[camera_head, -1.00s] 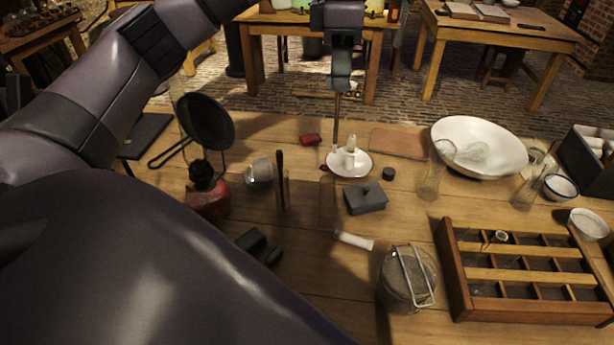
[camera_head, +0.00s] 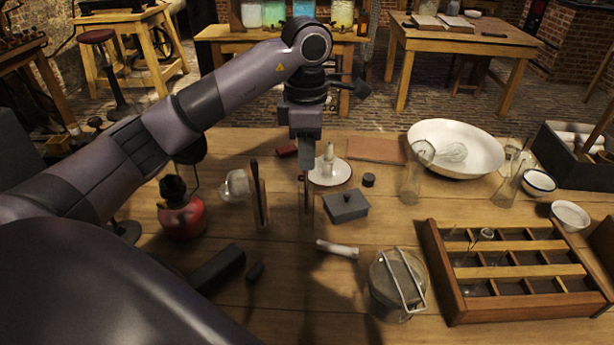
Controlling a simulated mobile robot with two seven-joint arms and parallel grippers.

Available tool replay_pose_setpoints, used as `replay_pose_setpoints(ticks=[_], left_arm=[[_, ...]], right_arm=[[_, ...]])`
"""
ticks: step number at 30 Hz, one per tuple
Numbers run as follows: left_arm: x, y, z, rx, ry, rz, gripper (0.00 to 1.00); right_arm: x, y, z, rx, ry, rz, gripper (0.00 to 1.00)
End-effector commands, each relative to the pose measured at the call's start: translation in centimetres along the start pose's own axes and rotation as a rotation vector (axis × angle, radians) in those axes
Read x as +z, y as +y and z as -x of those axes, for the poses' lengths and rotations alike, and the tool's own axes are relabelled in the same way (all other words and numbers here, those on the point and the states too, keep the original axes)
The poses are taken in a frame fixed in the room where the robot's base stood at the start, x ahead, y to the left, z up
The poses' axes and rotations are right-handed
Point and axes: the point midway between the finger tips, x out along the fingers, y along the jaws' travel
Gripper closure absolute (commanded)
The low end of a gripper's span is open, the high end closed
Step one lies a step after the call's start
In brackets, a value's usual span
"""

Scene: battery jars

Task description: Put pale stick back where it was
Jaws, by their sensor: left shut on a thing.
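My left gripper (camera_head: 306,166) is shut on the upper end of the pale stick (camera_head: 306,190), which looks thin, tan and upright; the fingers hide its top. Its lower part is at a narrow see-through upright holder (camera_head: 312,205) on the table, and I cannot tell whether it is inside or in front of it. A similar narrow holder (camera_head: 263,212) stands to the left with a dark stick (camera_head: 255,183) rising from it. My right gripper is not in view.
Close by are a white saucer (camera_head: 338,176) with a candle, a grey lidded box (camera_head: 346,207) and a red burner (camera_head: 183,218). A white tube (camera_head: 338,248), clamped jar (camera_head: 397,284) and wooden divided tray (camera_head: 436,270) are nearer. Open tabletop lies in front of the holders.

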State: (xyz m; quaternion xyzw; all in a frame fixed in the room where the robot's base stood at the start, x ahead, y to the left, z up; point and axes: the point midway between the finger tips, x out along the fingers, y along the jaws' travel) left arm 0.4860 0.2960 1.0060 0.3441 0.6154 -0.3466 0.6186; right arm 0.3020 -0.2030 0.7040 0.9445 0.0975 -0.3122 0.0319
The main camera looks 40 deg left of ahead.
Motion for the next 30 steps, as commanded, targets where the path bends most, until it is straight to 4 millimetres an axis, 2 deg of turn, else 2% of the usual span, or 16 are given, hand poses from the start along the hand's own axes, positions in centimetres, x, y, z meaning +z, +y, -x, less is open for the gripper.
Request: replay_pose_setpoints(ticks=[8, 14, 25, 26, 27, 28, 30], left_arm=[[0.0, 0.0, -2.1, -0.001, 0.001, -0.001, 1.0], [-0.1, 0.0, -4.7, -0.001, 0.001, 0.0, 1.0], [-0.1, 0.0, -5.3, 0.001, 0.0, 0.0, 1.0], [0.0, 0.0, -5.2, 0.001, 0.0, 0.0, 0.79], [0.0, 0.0, -5.2, 0.001, 0.0, 0.0, 0.66], [0.0, 0.0, -5.2, 0.001, 0.0, 0.0, 0.6], [0.0, 0.0, -5.2, 0.001, 0.0, 0.0, 0.6]], right_arm=[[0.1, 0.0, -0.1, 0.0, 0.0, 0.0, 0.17], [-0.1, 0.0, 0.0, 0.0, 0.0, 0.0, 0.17], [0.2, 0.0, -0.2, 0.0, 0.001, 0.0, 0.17], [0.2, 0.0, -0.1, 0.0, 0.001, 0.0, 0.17], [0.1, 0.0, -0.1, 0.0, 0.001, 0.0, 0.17], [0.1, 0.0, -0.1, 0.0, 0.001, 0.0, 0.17], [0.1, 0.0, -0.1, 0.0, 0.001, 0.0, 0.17]])
